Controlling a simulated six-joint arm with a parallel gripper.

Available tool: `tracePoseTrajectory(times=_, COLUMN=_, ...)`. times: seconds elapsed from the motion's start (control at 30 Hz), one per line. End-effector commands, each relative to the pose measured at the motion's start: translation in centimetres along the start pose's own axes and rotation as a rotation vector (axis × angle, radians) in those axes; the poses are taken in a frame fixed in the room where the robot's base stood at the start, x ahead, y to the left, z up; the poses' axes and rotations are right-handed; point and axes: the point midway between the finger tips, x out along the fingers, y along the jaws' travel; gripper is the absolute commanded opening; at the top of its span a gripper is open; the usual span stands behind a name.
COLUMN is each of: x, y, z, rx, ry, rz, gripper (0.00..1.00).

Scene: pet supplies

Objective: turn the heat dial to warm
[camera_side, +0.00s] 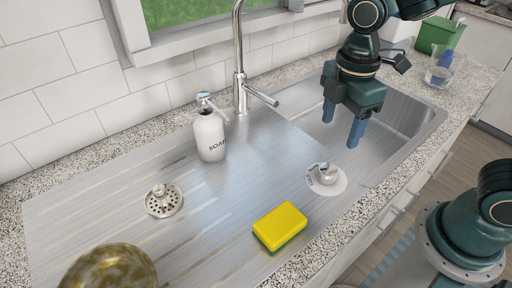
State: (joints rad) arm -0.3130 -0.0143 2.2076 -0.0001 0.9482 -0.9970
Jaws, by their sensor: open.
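A small dial (325,179) sits on the steel drainboard, close to its front edge and beside the sink basin. It has a pale round plate with a silver knob on top. Its markings are too small to read, so I cannot tell its setting. My gripper (342,121) is open and empty, with its two blue fingers pointing down. It hangs above the sink area, up and slightly right of the dial in the picture, and is apart from it.
A yellow and green sponge (281,226) lies in front of the dial. A white soap bottle (209,135) and a chrome faucet (240,70) stand behind. A metal strainer (163,201) and a mottled brown round object (110,268) are at left. A clear cup (438,72) and green container (439,36) stand at far right.

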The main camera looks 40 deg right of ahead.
Motion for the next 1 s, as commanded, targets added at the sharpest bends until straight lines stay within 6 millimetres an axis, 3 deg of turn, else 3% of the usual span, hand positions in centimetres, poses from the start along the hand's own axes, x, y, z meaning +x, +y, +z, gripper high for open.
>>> tracePoseTrajectory(times=0.8, x=10.4, y=-0.1, z=0.1, rx=0.001, ry=-0.003, rz=-0.004, gripper=0.62)
tracePoseTrajectory(times=1.0, x=12.1, y=-0.1, z=0.1, rx=0.001, ry=-0.002, rz=-0.002, gripper=0.62)
